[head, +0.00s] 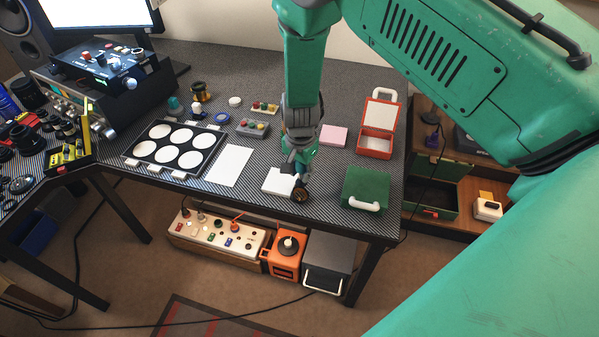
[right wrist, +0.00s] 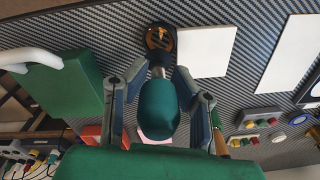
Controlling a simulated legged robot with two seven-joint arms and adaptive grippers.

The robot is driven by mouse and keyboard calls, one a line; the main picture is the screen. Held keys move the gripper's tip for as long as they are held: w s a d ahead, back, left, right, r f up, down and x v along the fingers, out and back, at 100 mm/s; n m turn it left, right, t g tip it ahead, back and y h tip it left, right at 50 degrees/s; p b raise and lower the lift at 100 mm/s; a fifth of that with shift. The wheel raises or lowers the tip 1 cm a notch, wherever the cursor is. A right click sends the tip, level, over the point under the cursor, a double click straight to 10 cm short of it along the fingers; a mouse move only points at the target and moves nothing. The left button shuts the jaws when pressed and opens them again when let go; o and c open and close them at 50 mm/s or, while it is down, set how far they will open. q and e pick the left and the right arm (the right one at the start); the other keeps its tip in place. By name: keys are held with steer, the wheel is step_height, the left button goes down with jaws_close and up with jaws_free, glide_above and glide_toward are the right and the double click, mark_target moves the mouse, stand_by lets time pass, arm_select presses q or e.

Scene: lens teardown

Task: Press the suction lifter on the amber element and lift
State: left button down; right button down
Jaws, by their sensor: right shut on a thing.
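My right gripper (head: 299,168) reaches down from above at the table's front edge. In the right wrist view its two fingers (right wrist: 160,86) stand either side of a teal bulb, the suction lifter (right wrist: 158,108), and are shut on it. The lifter's pale stem points to a dark round ring with an amber centre, the amber element (right wrist: 160,40). In the head view the element (head: 300,195) lies at the corner of a white pad (head: 278,182). I cannot tell whether the lifter touches it. My left gripper is not in view.
A dark tray (head: 131,151) with several white discs and a white sheet (head: 229,166) lie to the left. A green box (head: 364,186) with a white handle stands to the right, an open red-and-white case (head: 376,145) behind it. A pink block (head: 333,135) lies behind the gripper.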

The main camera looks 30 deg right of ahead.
steer(key=shift+r+p, duration=2.55)
steer(key=shift+r, duration=0.9)
steer(key=shift+f, duration=0.1)
